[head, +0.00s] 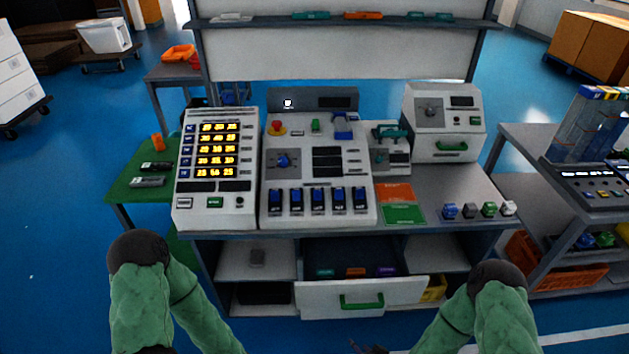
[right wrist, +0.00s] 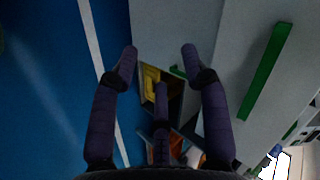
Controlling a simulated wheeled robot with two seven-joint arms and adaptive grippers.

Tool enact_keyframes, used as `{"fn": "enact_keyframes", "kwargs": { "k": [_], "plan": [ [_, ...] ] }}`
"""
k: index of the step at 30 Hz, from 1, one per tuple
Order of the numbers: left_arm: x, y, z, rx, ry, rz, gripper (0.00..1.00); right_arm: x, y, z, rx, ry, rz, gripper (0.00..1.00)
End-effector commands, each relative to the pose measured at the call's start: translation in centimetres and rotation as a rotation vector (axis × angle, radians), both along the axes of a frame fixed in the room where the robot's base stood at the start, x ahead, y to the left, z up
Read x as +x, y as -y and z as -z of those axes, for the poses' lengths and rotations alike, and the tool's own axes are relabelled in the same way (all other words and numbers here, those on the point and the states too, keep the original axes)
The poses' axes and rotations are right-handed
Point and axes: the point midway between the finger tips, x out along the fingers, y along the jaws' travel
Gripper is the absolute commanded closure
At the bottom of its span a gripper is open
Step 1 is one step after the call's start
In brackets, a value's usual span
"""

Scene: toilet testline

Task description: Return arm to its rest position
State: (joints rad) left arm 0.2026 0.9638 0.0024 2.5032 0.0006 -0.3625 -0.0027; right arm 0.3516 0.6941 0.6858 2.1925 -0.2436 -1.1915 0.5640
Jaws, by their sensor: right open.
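My right arm (head: 482,310) shows at the lower right of the head view, its elbow bent and its forearm running down out of the picture. My left arm (head: 150,300) is bent at the lower left; its gripper is out of view. In the right wrist view my right gripper (right wrist: 160,62) has its purple fingers spread, with nothing between them. It is near a white drawer front with a green handle (right wrist: 265,70), which lies to the right of the fingers, apart from them.
The drawer (head: 325,300) under the bench stands pulled out, with coloured items inside. A yellow bin (head: 433,289) sits beside it. Test consoles (head: 318,170) and several small cubes stand on the bench. A side table (head: 550,165) is at right. Blue floor is open at left.

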Motion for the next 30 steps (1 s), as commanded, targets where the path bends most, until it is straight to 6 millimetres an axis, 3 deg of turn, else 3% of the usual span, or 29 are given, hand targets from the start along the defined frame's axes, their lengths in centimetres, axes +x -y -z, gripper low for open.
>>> {"fn": "enact_keyframes", "kwargs": {
  "k": [6, 15, 20, 30],
  "plan": [
    [0.0, 0.0, 0.0, 0.0, 0.0, 0.0, 0.6, -3.2, -1.5, 2.6, -0.151, -0.26, -0.324, 0.54],
    [0.0, 0.0, 0.0, 0.0, 0.0, 0.0, 0.6, -8.4, -2.9, 2.8, -0.203, -0.486, -0.667, 0.54],
    [0.0, 0.0, 0.0, 0.0, 0.0, 0.0, 0.6, -9.3, -3.2, 2.6, -0.202, -0.517, -0.722, 0.54],
    [0.0, 0.0, 0.0, 0.0, 0.0, 0.0, 0.6, -9.3, -3.2, 2.6, -0.202, -0.518, -0.722, 0.54]
  ]
}}
